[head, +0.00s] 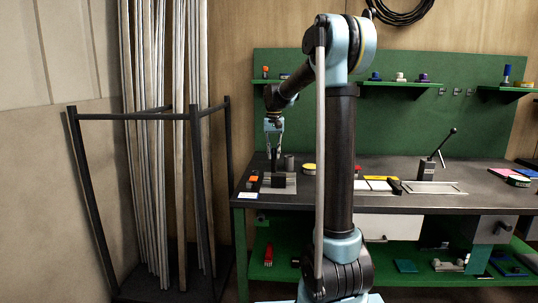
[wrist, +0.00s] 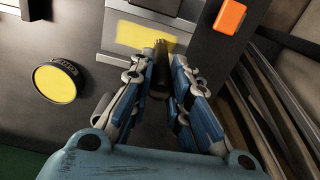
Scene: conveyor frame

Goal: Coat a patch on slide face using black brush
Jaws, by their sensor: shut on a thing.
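My gripper (wrist: 160,78) is shut on the dark handle of the black brush (wrist: 160,66), which sits between the fingertips in the wrist view. The far end of the brush overlaps the lower edge of a yellow patch (wrist: 135,36) on the grey slide face (wrist: 108,46). I cannot tell whether the bristles touch the face. In the head view my gripper (head: 274,148) points down over the left part of the bench, above the grey plate (head: 291,187).
A round tin with a yellow top (wrist: 55,83) stands left of the slide in the wrist view. An orange block (wrist: 230,16) lies to the right. The workbench (head: 375,202) carries a lever press (head: 426,168) further right. A rack of metal bars (head: 158,117) stands at the left.

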